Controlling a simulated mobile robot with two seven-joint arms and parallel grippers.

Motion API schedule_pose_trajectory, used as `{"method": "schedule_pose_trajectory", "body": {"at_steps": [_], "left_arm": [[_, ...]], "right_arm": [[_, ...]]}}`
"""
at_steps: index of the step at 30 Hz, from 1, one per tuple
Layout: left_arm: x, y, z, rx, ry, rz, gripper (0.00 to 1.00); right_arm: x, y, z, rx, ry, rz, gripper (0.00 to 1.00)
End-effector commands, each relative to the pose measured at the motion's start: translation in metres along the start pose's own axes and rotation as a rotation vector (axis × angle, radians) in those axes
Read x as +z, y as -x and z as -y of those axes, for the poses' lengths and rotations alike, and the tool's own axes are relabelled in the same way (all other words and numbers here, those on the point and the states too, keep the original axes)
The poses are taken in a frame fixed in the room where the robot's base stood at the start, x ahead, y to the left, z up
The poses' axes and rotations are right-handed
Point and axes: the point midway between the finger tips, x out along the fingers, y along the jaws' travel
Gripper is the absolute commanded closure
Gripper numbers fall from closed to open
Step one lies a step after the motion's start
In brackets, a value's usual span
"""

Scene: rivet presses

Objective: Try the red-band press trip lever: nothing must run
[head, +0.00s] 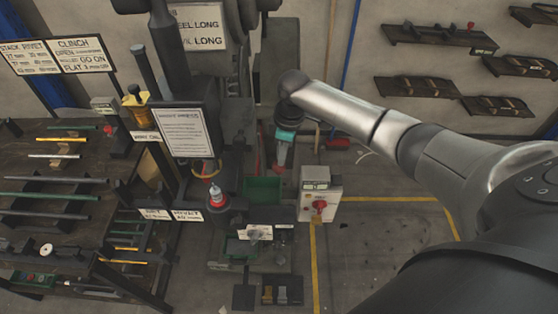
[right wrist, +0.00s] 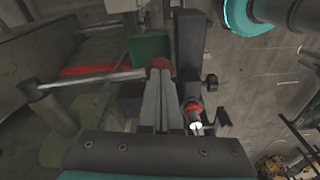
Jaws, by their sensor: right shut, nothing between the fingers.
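The press (head: 238,125) stands mid-picture in the head view, dark and tall. My right gripper (head: 281,158) reaches in from the right and points down at the press's right side. In the right wrist view its fingers (right wrist: 158,80) are together and empty. A lever rod (right wrist: 95,80) with a red ball knob (right wrist: 159,64) lies just beyond the fingertips. The tips overlap the knob in the picture; I cannot tell whether they touch it. Which band colour marks this press is not clear. My left gripper is not in view.
A pale switch box (head: 309,190) with a red knob (head: 319,207) stands right of the press. A green bin (head: 262,190) sits low in front. A notice board (head: 184,133) stands left. A rod-laden bench (head: 50,180) fills the left. Floor inside the yellow line is clear.

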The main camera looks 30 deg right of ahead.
Motion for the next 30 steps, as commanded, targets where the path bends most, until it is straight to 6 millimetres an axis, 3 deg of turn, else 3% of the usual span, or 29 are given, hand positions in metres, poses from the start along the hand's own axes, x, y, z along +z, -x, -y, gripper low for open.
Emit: {"method": "schedule_pose_trajectory", "body": {"at_steps": [1,6,20,30], "left_arm": [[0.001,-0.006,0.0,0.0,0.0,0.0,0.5],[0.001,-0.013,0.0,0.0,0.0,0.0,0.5],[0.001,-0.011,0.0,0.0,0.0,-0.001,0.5],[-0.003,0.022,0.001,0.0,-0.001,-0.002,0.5]], "right_arm": [[0.002,-0.011,0.001,-0.003,-0.001,0.003,1.0],[0.003,-0.028,0.001,-0.003,0.001,0.003,1.0],[0.005,-0.028,0.002,-0.005,0.001,0.006,1.0],[0.03,-0.013,0.002,-0.006,-0.001,0.008,1.0]]}}
